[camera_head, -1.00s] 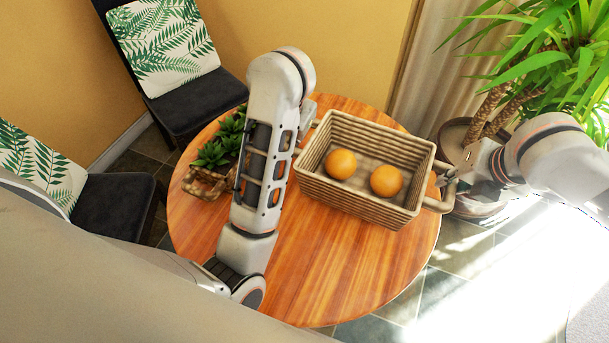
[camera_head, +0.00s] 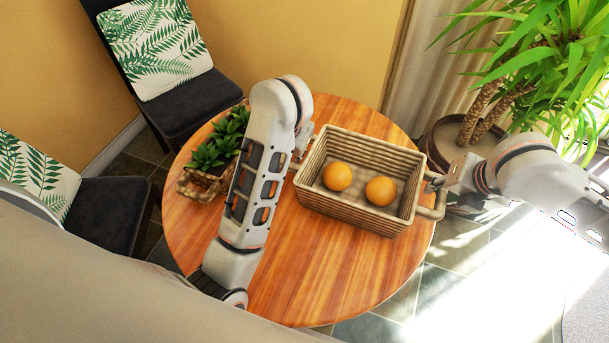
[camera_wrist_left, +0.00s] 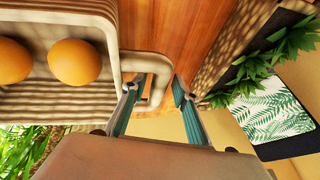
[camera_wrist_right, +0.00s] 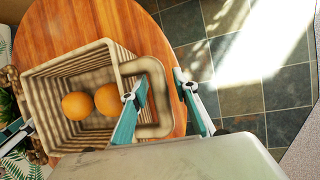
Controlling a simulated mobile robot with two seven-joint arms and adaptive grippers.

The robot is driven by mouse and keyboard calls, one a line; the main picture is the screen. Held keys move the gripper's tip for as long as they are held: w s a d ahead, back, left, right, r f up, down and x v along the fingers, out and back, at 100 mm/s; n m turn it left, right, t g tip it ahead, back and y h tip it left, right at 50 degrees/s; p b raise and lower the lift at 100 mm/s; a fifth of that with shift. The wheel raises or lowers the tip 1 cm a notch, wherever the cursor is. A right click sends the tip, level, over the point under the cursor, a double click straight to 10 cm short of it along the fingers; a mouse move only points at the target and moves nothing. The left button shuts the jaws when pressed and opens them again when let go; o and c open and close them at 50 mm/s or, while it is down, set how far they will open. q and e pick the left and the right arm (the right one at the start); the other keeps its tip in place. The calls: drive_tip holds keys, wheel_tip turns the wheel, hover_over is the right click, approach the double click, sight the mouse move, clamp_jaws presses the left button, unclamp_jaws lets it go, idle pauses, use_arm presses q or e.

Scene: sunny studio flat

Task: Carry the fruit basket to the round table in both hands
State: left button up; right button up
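The woven fruit basket (camera_head: 345,207) stands on the round wooden table (camera_head: 290,290), right of its middle, with two oranges (camera_head: 337,177) (camera_head: 381,191) inside. My left gripper (camera_wrist_left: 155,92) is at the basket's left handle (camera_wrist_left: 150,62), its fingers apart on either side of the bar. In the head view my left arm mostly hides that gripper. My right gripper (camera_head: 434,186) is at the right handle (camera_head: 440,205). In the right wrist view its fingers are apart (camera_wrist_right: 160,97), one inside the handle loop and one outside, with a gap to the bar.
A planter with succulents (camera_head: 205,180) stands on the table's left side, close to my left arm. Two dark chairs with leaf-patterned cushions (camera_head: 155,45) (camera_head: 38,170) stand at the left. A large potted plant (camera_head: 455,140) is beyond the right side. The table's front is clear.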

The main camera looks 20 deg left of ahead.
drive_tip(key=shift+a, duration=0.1)
idle(0.3)
use_arm(q)
drive_tip(key=o, duration=0.8)
drive_tip(key=shift+c, duration=0.2)
use_arm(e)
drive_tip(key=shift+s, duration=0.1)
use_arm(q)
drive_tip(key=shift+d+r, duration=0.1)
drive_tip(key=shift+d, duration=0.05)
use_arm(e)
drive_tip(key=shift+a, duration=0.1)
